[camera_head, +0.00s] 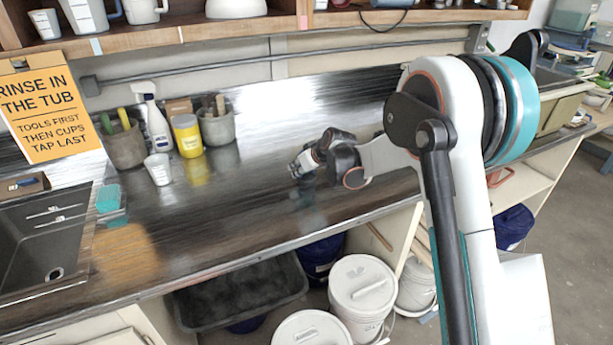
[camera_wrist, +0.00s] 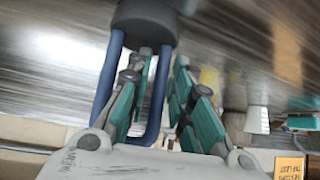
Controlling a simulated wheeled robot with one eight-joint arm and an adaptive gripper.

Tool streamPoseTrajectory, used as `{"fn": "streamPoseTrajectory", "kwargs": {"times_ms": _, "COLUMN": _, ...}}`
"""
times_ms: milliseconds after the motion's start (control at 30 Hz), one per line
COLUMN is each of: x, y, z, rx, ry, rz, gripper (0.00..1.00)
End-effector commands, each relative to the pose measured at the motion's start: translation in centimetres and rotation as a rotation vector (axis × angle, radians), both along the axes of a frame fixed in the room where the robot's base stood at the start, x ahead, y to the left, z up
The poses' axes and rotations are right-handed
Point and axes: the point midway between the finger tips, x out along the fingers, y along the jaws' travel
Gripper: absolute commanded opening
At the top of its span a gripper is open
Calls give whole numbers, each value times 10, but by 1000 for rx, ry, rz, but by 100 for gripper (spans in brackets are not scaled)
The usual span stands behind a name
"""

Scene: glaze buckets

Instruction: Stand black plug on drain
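The black plug (camera_wrist: 147,22) shows at the top of the wrist view as a dark round body with a blue loop handle (camera_wrist: 106,82) rising toward the camera. My gripper (camera_wrist: 163,62) has teal-padded fingers in the middle of that view. The fingers stand apart, with one side of the blue loop between them; I see no clear contact. In the head view my gripper (camera_head: 297,170) is low over the middle of the counter, and the plug cannot be made out there. The drain (camera_head: 55,273) is a small pale ring in the dark sink at the left.
A teal sponge (camera_head: 108,198) lies beside the sink (camera_head: 30,245). A white cup (camera_head: 158,169), yellow jar (camera_head: 187,136), spray bottle (camera_head: 154,125) and tool pots (camera_head: 217,124) stand at the back of the counter. The front counter (camera_head: 210,235) between gripper and sink is clear.

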Motion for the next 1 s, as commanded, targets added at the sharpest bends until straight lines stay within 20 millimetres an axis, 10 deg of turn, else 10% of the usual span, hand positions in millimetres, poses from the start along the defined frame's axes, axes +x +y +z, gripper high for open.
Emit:
{"fn": "streamPoseTrajectory", "kwargs": {"times_ms": 133, "x": 0, "y": 0, "z": 1, "rx": 0, "ry": 0, "rz": 0, "gripper": 21}}
{"fn": "streamPoseTrajectory", "kwargs": {"times_ms": 233, "x": 0, "y": 0, "z": 1, "rx": 0, "ry": 0, "rz": 0, "gripper": 0}}
{"fn": "streamPoseTrajectory", "kwargs": {"times_ms": 733, "x": 0, "y": -1, "z": 7, "rx": 0, "ry": 0, "rz": 0, "gripper": 0}}
{"fn": "streamPoseTrajectory", "kwargs": {"times_ms": 1000, "x": 0, "y": -1, "z": 42, "rx": 0, "ry": 0, "rz": 0, "gripper": 0}}
